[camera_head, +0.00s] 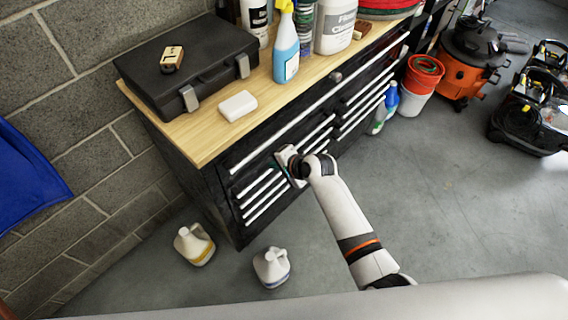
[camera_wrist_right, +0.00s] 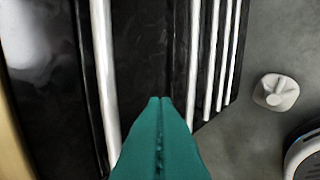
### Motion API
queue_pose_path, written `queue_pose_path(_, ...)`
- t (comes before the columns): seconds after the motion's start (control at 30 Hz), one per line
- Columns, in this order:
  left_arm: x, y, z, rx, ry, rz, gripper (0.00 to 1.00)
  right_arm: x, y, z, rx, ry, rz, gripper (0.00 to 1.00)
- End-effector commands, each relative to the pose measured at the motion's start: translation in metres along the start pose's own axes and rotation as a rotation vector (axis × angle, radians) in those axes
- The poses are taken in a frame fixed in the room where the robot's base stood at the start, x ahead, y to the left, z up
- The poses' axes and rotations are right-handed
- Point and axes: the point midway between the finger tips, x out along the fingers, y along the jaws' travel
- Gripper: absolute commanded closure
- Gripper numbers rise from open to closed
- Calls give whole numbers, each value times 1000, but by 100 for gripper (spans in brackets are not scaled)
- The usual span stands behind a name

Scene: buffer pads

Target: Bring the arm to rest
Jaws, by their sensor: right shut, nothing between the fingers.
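My right arm (camera_head: 343,210) reaches up from the lower right in the head view. Its gripper (camera_head: 286,160) is in front of the black tool chest's drawers (camera_head: 285,175), and the gap to them is hard to judge. In the right wrist view the teal fingers (camera_wrist_right: 160,102) are pressed together with nothing between them. They point along the dark drawer fronts and their pale handles (camera_wrist_right: 105,70). My left gripper does not show.
A black case (camera_head: 190,65), a white block (camera_head: 238,105) and several bottles stand on the wooden top (camera_head: 195,138). Two jugs, one yellow-marked (camera_head: 194,244) and one white (camera_head: 271,267), stand on the floor. An orange vacuum (camera_head: 468,62) is at upper right. Floor right of my arm is clear.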

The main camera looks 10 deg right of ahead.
Motion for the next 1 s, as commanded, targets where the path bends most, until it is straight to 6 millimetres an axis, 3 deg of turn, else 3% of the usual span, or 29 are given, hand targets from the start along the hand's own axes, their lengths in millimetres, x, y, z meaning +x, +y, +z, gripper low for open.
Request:
queue_pose_path(0.1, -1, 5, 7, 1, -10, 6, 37, -17, -1, 0, 0, -2, -1, 100)
queue_pose_path(0.3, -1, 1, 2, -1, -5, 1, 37, -34, -1, 0, 0, 0, -1, 100)
queue_pose_path(0.57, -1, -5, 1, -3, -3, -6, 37, -37, -2, 0, -1, 0, -4, 100)
queue_pose_path(0.67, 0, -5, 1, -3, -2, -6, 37, -30, -19, 0, -16, -7, -28, 100)
queue_pose_path(0.77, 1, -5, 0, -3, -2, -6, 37, -16, -64, -1, -68, -21, -88, 100)
queue_pose_path(0.87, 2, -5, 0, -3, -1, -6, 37, -2, -133, -6, -160, -35, -182, 100)
queue_pose_path(1.0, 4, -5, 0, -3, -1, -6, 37, 6, -241, -21, -325, -25, -323, 100)
